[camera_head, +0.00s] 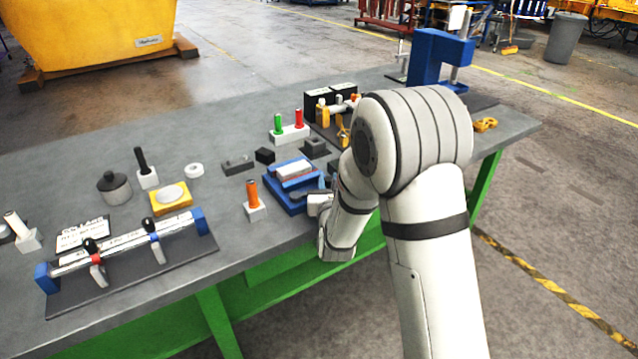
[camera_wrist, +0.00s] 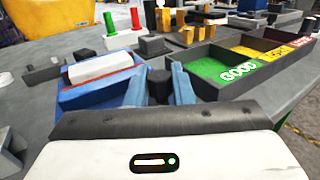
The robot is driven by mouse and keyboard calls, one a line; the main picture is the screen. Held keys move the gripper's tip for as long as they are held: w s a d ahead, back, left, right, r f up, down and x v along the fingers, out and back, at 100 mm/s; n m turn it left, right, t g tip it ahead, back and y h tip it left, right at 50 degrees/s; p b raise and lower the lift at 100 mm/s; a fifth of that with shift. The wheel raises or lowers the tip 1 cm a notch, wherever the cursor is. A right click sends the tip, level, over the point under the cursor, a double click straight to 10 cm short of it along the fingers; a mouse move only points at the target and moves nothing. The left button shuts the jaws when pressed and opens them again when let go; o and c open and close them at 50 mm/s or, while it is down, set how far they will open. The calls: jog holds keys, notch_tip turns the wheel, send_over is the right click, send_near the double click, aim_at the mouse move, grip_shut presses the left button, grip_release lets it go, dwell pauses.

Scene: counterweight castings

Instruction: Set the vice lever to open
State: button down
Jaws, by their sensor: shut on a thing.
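The blue vice (camera_head: 290,186) sits near the front edge of the grey bench, with a pale block (camera_head: 295,170) in it. It also shows at the left in the wrist view (camera_wrist: 75,97). A black knob (camera_wrist: 159,76), which looks like the end of the vice lever, stands between the two blue fingers of my gripper (camera_wrist: 158,88). My gripper is shut on this knob, just right of the vice. The lever's shaft and its angle are hidden behind the fingers. In the head view my arm covers the fingertips.
Right of my gripper is a bin with green, yellow and red compartments, the green one (camera_wrist: 228,72) marked GOOD. An orange-handled tool (camera_head: 253,194) stands left of the vice. Red and green handles (camera_head: 289,130) stand behind it. A blue press (camera_head: 440,55) stands at the back right.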

jog(key=c, duration=1.4)
grip_release()
jog(key=shift+w+d, duration=0.15)
jog(key=shift+d, duration=0.1)
jog(key=shift+o, duration=0.6)
jog(key=shift+a, duration=0.15)
jog(key=shift+s, duration=0.2)
jog(key=s+b, duration=0.1)
jog(key=s, duration=0.6)
jog(key=shift+s+d, duration=0.3)
jog(key=shift+d, duration=0.15)
jog(key=shift+c, duration=0.4)
